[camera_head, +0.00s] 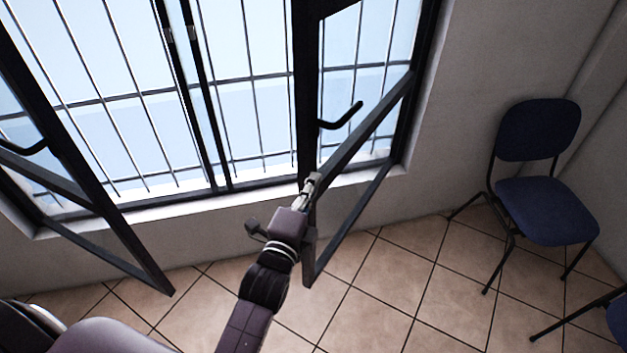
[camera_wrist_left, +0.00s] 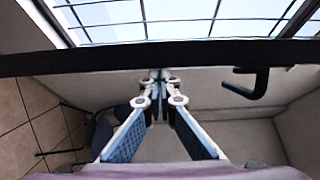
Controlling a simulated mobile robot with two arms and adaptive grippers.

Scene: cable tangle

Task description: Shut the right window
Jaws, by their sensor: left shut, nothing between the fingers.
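The right window (camera_head: 308,130) is a dark-framed sash that stands open, swung inward from its hinge side at the right of the frame. Its black handle (camera_head: 342,118) points right and also shows in the wrist view (camera_wrist_left: 250,84). My left gripper (camera_head: 312,185) is shut and empty beside the lower part of the sash's free-side upright. In the wrist view the fingertips (camera_wrist_left: 158,78) meet just below the dark sash bar (camera_wrist_left: 90,58); I cannot tell whether they touch it. My right gripper is not in view.
The left window (camera_head: 95,190) also stands open inward at the left. Bars cross the opening behind both. A blue chair (camera_head: 545,210) stands by the wall at the right, and part of another (camera_head: 616,318) shows at the lower right edge. The tiled floor (camera_head: 380,290) between is clear.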

